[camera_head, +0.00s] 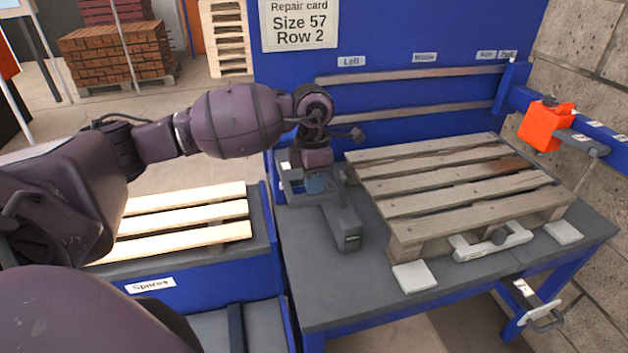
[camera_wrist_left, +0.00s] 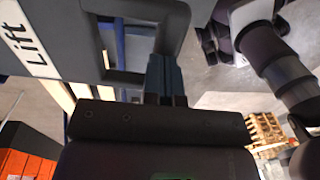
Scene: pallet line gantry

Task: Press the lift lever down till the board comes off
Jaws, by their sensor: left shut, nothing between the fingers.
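The pallet (camera_head: 450,185) of weathered wooden boards, one with a darker brown stretch, lies on the grey bench (camera_head: 335,295). At its left stands a grey lever unit (camera_head: 345,222). In the left wrist view a grey part with a "Lift" label (camera_wrist_left: 22,42) and a rectangular opening fills the upper left. My left gripper (camera_head: 316,184) is shut and empty, pointing down at the unit; its fingers (camera_wrist_left: 165,82) show beside the frame of that opening. I cannot tell whether they touch it. My right gripper is not in view.
A blue back panel (camera_head: 400,25) with a repair card (camera_head: 299,20) stands behind. An orange block (camera_head: 546,124) sits on a blue rail at the right. Pale spare boards (camera_head: 185,222) lie at the left. The bench front is fairly clear.

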